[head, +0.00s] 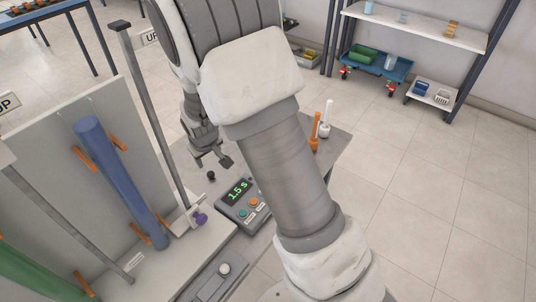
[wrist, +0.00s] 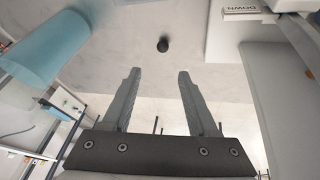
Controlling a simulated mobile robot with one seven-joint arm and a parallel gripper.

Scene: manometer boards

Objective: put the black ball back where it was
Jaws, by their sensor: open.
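The small black ball (head: 211,176) lies on the grey table surface, left of the timer box in the head view. In the wrist view the black ball (wrist: 163,45) sits beyond the fingertips, roughly centred between them. My gripper (head: 212,162) is close above the ball in the head view, and its fingers are apart. In the wrist view my gripper (wrist: 156,75) shows two spread fingers with nothing between them. The ball is apart from both fingers.
A timer box (head: 243,203) reading 1.5 s stands right of the ball. A board with a blue tube (head: 122,180) and a metal post (head: 155,110) stand to the left. An orange bottle (head: 315,132) and a white one (head: 326,120) stand at the table's far right.

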